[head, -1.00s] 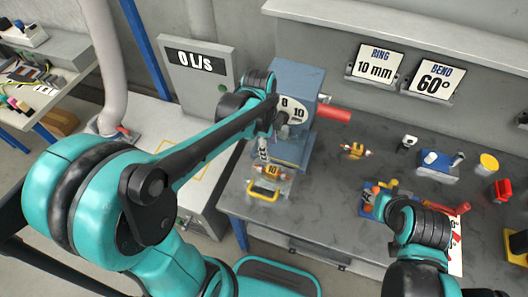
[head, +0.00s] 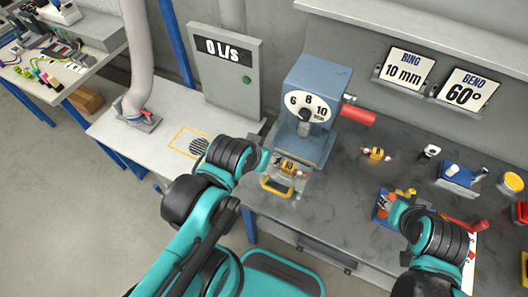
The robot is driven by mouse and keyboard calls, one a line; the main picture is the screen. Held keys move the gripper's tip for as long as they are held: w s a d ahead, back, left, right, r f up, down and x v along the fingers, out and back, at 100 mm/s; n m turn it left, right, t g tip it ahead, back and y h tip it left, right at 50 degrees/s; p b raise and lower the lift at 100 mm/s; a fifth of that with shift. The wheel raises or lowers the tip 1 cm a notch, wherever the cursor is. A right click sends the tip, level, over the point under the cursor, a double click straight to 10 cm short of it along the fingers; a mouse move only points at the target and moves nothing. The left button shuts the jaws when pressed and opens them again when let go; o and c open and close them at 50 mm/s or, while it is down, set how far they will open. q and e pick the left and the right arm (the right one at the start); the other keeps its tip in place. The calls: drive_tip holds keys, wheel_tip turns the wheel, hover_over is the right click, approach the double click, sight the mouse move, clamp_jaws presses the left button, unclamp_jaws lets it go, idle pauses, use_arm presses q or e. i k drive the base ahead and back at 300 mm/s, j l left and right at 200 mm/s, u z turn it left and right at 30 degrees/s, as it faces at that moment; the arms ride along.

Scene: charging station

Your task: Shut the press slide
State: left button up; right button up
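The blue press (head: 313,80) stands on the bench with a 6-8-10 dial (head: 308,107) on its front and a red lever (head: 358,115) out to the right. Its slide (head: 291,186) sticks out toward me at the base, with a yellow handle (head: 276,187) at its front edge. An orange-and-yellow piece marked 10 (head: 289,167) sits on the slide. My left gripper (head: 266,160) is just left of the slide, mostly hidden by my wrist. My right gripper (head: 394,211) is low over the bench by a blue holder (head: 382,206); its fingers are unclear.
A grey cabinet marked 0 l/s (head: 228,70) and a white table (head: 165,140) with a hose (head: 138,60) are left of the press. Another orange-and-yellow piece (head: 376,154) lies right of it. Signs read ring 10 mm (head: 403,69) and bend 60° (head: 464,88). Bench in front of the lever is mostly clear.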

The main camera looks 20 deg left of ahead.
sight(273, 173)
drive_tip(key=k, duration=0.45)
drive_tip(key=k+l+u, duration=0.1)
drive_tip(key=u, duration=1.4)
drive_tip(key=k+l, duration=0.1)
drive_tip(key=l, duration=0.25)
drive_tip(key=l+u, duration=0.1)
drive_tip(key=l, duration=0.3)
drive_tip(key=k+l+u, duration=0.1)
drive_tip(key=l, duration=0.25)
drive_tip(key=k+l, duration=0.2)
drive_tip(key=l, duration=0.15)
